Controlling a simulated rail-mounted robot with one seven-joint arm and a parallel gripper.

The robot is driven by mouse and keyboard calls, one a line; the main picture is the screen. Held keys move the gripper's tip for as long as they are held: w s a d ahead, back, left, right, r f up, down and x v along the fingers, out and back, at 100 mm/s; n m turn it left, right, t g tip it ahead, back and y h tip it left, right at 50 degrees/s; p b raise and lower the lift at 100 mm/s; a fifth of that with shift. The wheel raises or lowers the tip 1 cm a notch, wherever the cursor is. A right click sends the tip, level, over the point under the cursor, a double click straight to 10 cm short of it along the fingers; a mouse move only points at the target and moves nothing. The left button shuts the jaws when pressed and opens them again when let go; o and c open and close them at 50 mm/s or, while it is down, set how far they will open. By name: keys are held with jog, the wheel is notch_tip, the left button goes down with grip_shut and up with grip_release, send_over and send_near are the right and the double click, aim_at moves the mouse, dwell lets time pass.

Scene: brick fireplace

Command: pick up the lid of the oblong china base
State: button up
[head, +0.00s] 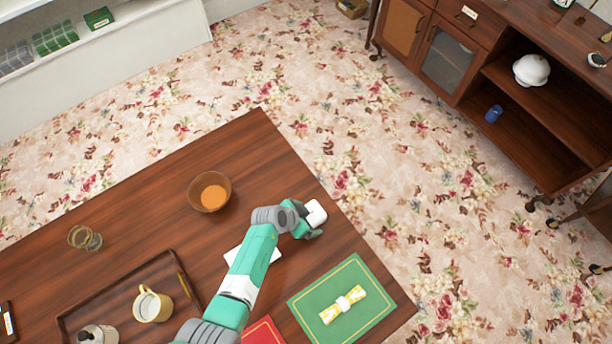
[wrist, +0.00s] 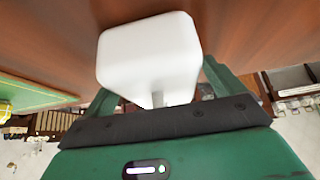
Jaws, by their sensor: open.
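A white block-like piece with rounded corners, which looks like the china lid (head: 316,213), is at the end of my arm near the table's right edge. In the wrist view the lid (wrist: 150,48) is large and close, in front of and between the fingers. My gripper (head: 303,222) is open around it; it also shows in the wrist view (wrist: 165,92). I cannot tell whether the fingers touch the lid. A flat white piece (head: 232,256) on the table is partly hidden behind my arm; I cannot tell whether it is the oblong china base.
A wooden cabinet (head: 480,40) stands beyond open carpet.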

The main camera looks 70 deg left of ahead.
jog(key=c, duration=1.2)
jog(key=shift+r, duration=0.15)
jog(key=shift+r, duration=0.25)
notch_tip(320, 180, up, 3)
jog(key=shift+s+d+r+p, duration=0.1)
jog(key=shift+s+p, duration=0.05)
jog(key=shift+p, duration=0.35)
jog(key=s+d, duration=0.2)
jog(key=s, duration=0.2)
jog(key=s+d, duration=0.2)
jog(key=s, duration=0.3)
jog(key=s+d+r, duration=0.1)
jog(key=s+d, duration=0.2)
jog(key=s, duration=0.1)
jog(key=shift+s+d, duration=0.1)
jog(key=shift+s, duration=0.3)
jog(key=shift+d, duration=0.15)
